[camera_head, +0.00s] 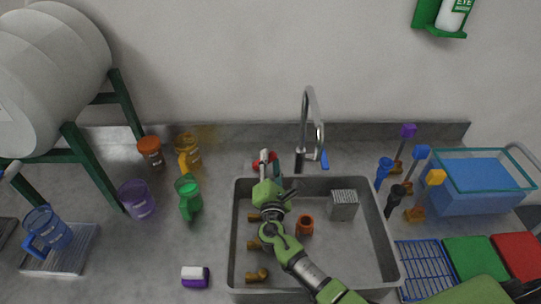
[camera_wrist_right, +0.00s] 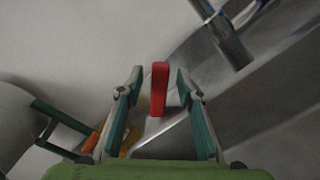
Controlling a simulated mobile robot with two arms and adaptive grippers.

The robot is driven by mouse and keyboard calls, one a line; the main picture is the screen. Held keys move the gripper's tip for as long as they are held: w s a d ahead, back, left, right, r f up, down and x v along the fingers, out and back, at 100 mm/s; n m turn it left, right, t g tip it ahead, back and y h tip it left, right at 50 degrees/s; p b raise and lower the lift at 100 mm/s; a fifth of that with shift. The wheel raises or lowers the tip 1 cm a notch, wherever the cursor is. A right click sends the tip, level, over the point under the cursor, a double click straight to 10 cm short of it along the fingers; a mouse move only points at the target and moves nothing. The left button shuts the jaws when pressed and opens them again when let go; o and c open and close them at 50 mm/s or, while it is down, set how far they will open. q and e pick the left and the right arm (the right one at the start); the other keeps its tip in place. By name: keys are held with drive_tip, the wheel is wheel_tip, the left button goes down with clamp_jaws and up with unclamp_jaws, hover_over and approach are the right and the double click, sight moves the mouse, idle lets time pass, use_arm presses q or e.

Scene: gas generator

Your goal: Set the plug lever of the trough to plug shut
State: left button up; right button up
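The trough (camera_head: 237,245) is a grey metal basin set in the counter. Its red plug lever (camera_head: 257,163) stands at the back left rim, partly hidden by my right gripper in the head view. In the right wrist view the red lever (camera_wrist_right: 159,88) stands upright between the two fingers, with a visible gap on each side. My right gripper (camera_head: 268,164) reaches over the trough to the lever; in the wrist view the right gripper (camera_wrist_right: 160,82) is open around it. Whether a finger touches it I cannot tell. The plug itself is not clearly visible. My left gripper is not in view.
A tall metal faucet (camera_head: 308,125) rises just right of the lever. An orange cup (camera_head: 305,225) and a grey grater-like block (camera_head: 343,205) are in the trough. Green (camera_head: 188,195), purple (camera_head: 136,199) and orange-lidded (camera_head: 150,150) vessels stand to the left. A blue bin (camera_head: 480,185) stands right.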

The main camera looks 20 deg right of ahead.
drive_tip(key=shift+x, duration=1.15)
clamp_jaws()
